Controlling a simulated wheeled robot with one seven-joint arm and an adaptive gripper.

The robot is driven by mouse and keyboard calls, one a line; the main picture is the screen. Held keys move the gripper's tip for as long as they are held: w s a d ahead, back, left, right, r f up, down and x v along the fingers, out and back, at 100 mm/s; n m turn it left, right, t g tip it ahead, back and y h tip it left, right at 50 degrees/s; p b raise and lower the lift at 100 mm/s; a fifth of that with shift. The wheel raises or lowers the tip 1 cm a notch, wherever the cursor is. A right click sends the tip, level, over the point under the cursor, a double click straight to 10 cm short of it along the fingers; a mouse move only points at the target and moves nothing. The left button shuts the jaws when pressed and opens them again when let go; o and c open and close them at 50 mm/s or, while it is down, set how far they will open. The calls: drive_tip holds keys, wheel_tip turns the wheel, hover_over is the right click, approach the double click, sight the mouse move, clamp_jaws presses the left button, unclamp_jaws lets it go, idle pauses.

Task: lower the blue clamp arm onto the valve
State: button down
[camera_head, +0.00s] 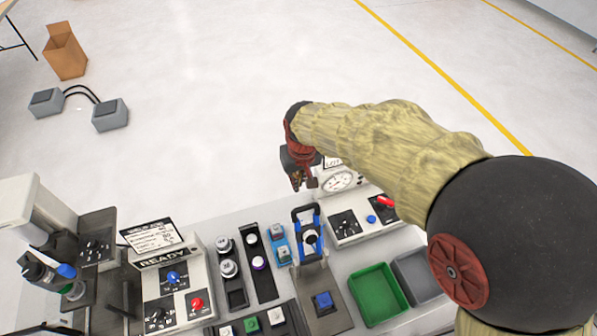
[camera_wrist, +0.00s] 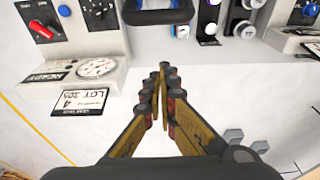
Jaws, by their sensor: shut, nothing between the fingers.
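The blue clamp arm (camera_head: 317,219) is a U-shaped frame with a dark crossbar, on a grey fixture at the middle of the bench. It looks raised, its crossbar at the far end. A pale round part, seemingly the valve (camera_head: 310,237), shows within the frame. In the wrist view the clamp's dark crossbar (camera_wrist: 158,16) is at the top edge, cut off. My gripper (camera_head: 297,186) is beyond the clamp arm in the head view, apart from it. Its fingers (camera_wrist: 162,75) are shut and empty, pointing toward the crossbar with a gap between.
A gauge box (camera_head: 338,182) with a red switch stands close right of the clamp. A green tray (camera_head: 378,294) and grey tray (camera_head: 414,275) lie front right. Button strips (camera_head: 259,264) and the READY box (camera_head: 172,285) are left. Open floor lies beyond the bench.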

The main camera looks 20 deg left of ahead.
drive_tip(key=shift+s+d+f+p, duration=0.25)
drive_tip(key=shift+s+d+f, duration=0.1)
drive_tip(key=shift+s+d, duration=0.25)
drive_tip(key=shift+s+d+f+p, duration=0.2)
drive_tip(key=shift+s+d+f, duration=0.15)
drive_tip(key=shift+s+d, duration=0.25)
drive_tip(key=shift+s, duration=0.2)
drive_tip(key=shift+w+a, duration=0.1)
drive_tip(key=shift+b, duration=0.3)
